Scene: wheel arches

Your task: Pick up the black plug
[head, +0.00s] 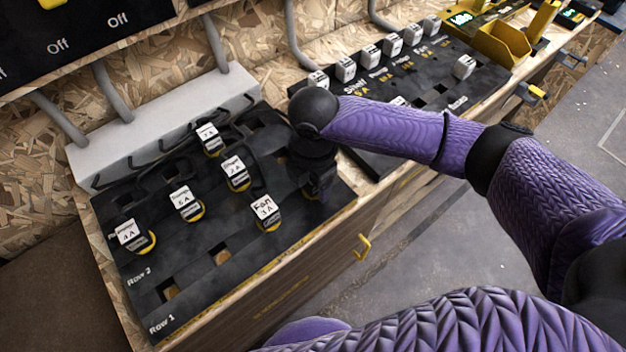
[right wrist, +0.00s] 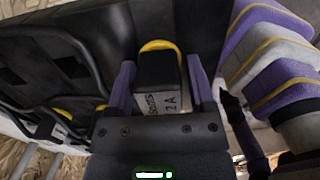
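Several black plugs with white labels and yellow rims stand in the black panel (head: 205,262), among them the Fan 3 A plug (head: 266,212), in the head view. My right gripper (head: 316,182) points down at the panel's right side. In the right wrist view, a black plug (right wrist: 160,70) with a white label ending in 2 A and a yellow rim sits between the two purple fingers of my right gripper (right wrist: 161,88). Narrow gaps seem to show on both sides of it, so the fingers look open around it. My gripper hides this plug in the head view. My left gripper is out of view.
A grey cable box (head: 165,125) with conduits stands behind the panel. A second black board (head: 432,97) with white blocks lies to the right, with yellow bins (head: 495,42) beyond. Empty slots show in the panel's front row. A yellow handle (head: 362,247) is on the bench front.

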